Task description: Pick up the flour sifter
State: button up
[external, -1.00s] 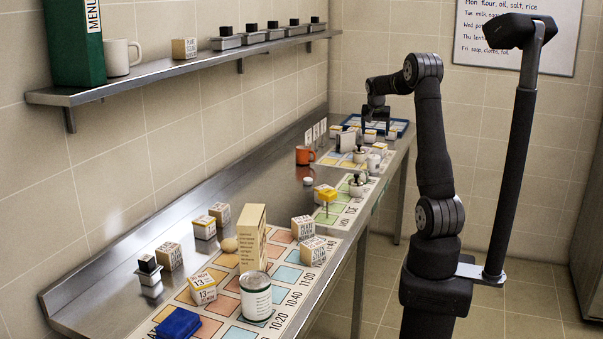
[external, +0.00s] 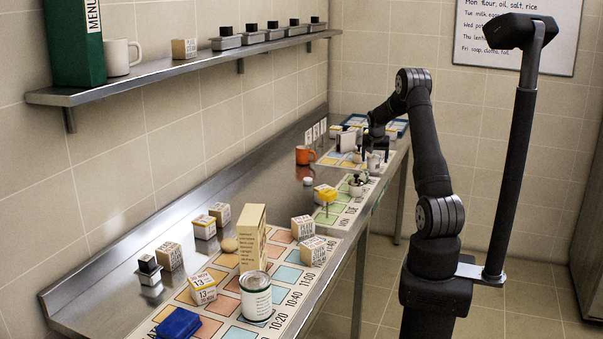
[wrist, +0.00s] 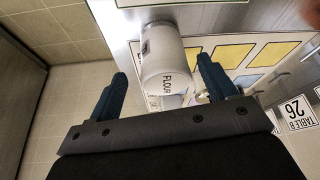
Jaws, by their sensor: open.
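The flour sifter (wrist: 160,50) is a white canister with "FLOUR" on its side, at the top middle of the wrist view. In the external view it is a small pale shape (external: 374,166) on the far part of the counter, partly hidden by my gripper. My gripper (wrist: 162,70) is open, with one dark finger on each side of the sifter as seen from the wrist. The sifter appears between and beyond the fingertips. I cannot tell whether either finger touches it. In the external view my gripper (external: 377,149) is low over the sifter.
An orange mug (external: 304,155) stands to the left on the counter. Small boxes and a knobbed item (external: 356,187) stand nearer the camera.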

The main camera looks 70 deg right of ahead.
aim_at(373, 163)
jog(key=x, duration=0.4)
jog(key=shift+w+f, duration=0.1)
jog(key=shift+w, duration=0.15)
jog(key=shift+c, duration=0.3)
jog(key=c, duration=1.1)
